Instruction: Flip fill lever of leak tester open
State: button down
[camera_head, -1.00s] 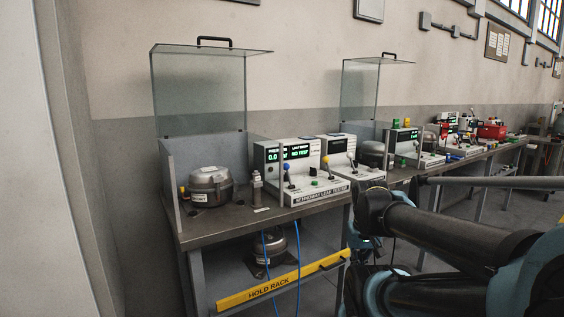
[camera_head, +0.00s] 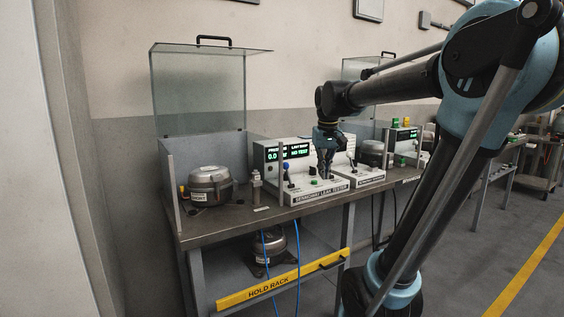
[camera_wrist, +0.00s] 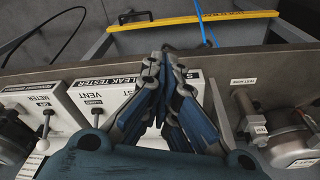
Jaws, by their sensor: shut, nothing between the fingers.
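The leak tester (camera_head: 318,192) stands on the bench, a white console with a green-lit display reading "NO TEST". A blue-knobbed lever (camera_head: 285,168) stands up at its left side. No "FILL" label is readable, so I cannot confirm which lever is the fill lever.
A compressor (camera_head: 209,186) sits left of the tester, near a small metal fitting (camera_head: 256,186). A second console (camera_head: 367,176) stands close on the right. An open clear guard (camera_head: 198,92) rises behind. A yellow hold-rack bar (camera_head: 284,282) runs below the bench edge.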

jog(key=w+a+r+n, duration=0.1)
jog(key=w+a+r, duration=0.3)
jog(key=w+a, duration=0.3)
jog(key=w+a+r+n, duration=0.1)
jog(key=w+a+r, duration=0.3)
jog(key=w+a, duration=0.4)
jog(key=w, duration=0.3)
jog(key=shift+a+r, duration=0.15)
jog(key=shift+r, duration=0.15)
jog(key=shift+w, duration=0.1)
jog(key=shift+f, duration=0.1)
notch_tip(320, 180, down, 10)
jog(key=w, duration=0.1)
jog(key=shift+w, duration=0.25)
jog(key=shift+s+a+r, duration=0.1)
jog(key=shift+r, duration=0.1)
